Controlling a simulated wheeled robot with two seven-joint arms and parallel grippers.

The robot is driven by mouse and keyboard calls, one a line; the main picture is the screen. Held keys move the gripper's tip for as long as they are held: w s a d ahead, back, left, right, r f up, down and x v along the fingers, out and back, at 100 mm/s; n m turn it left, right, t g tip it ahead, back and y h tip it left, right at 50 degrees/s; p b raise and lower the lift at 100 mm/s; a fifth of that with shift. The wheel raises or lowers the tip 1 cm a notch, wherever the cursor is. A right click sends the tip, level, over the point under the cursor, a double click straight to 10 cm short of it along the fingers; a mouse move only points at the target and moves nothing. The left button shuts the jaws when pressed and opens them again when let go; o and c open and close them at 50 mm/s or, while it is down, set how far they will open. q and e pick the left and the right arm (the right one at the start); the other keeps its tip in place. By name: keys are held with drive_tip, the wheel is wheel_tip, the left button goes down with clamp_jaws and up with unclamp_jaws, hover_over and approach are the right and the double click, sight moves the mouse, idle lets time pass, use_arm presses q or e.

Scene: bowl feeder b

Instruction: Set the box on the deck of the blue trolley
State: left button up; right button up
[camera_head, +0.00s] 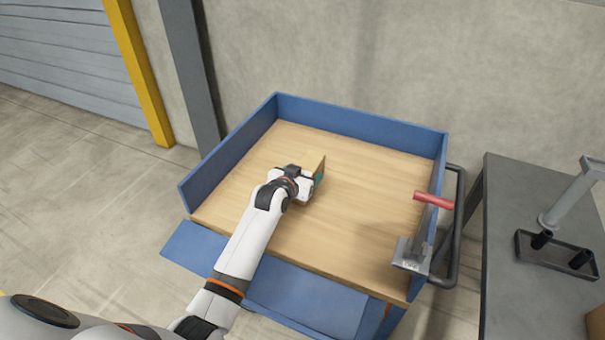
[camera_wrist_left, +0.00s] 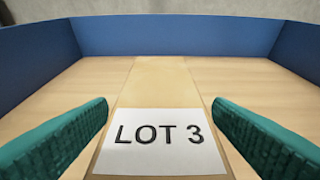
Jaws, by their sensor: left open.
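The box (camera_wrist_left: 160,88) is tan cardboard with a white "LOT 3" label, seen from close above in the left wrist view. In the head view only a tan part of the box (camera_head: 319,164) shows past my gripper, over the wooden deck of the blue trolley (camera_head: 350,235). The rest is hidden by my gripper and wrist. My left gripper (camera_head: 316,182) is open. In the left wrist view its two teal fingers (camera_wrist_left: 160,140) stand on either side of the box, with gaps between. The box appears to rest on the deck. My right gripper is not in view.
Blue walls (camera_head: 355,122) edge the deck; the front flap (camera_head: 300,300) hangs lowered. A red-handled metal fixture (camera_head: 412,252) stands at the deck's right side, near a dark push handle (camera_head: 458,225). A grey table (camera_head: 520,200) stands to the right. Much of the deck is clear.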

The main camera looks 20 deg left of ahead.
use_arm(q)
drive_tip(key=shift+r, duration=0.15)
drive_tip(key=p+v, duration=0.1)
drive_tip(key=v, duration=1.1)
